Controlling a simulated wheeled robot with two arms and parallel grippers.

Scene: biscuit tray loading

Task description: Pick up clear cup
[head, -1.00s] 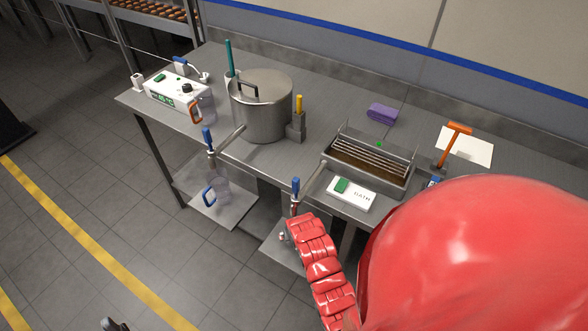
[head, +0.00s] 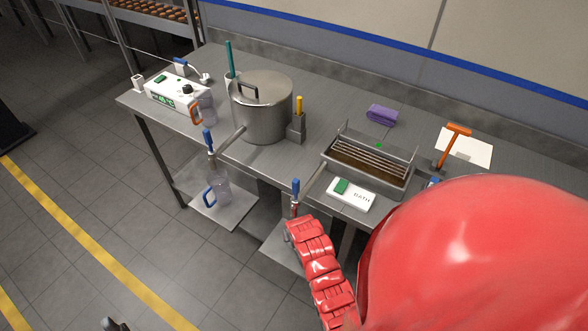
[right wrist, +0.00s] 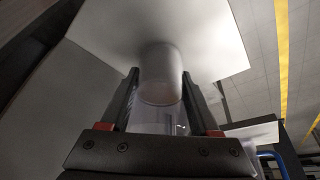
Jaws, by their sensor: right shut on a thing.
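My right gripper (right wrist: 160,76) is shut on a clear cup (right wrist: 160,92) in the right wrist view. The cup is see-through and sits between the two dark fingers. In the head view my red right arm reaches down at the table's front edge, and the gripper and held cup cannot be made out clearly there. A clear jug with an orange handle (head: 206,108) stands on the table beside the white heater box. A clear jug with a blue handle (head: 221,187) stands on a lower shelf.
On the steel table stand a large lidded pot (head: 262,112), the white heater box (head: 172,93), a metal bath with a rack (head: 392,184) and a purple sponge (head: 382,115). A pale flat surface (right wrist: 205,28) lies close beyond my right fingertips. Blue-topped valves project from the front edge.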

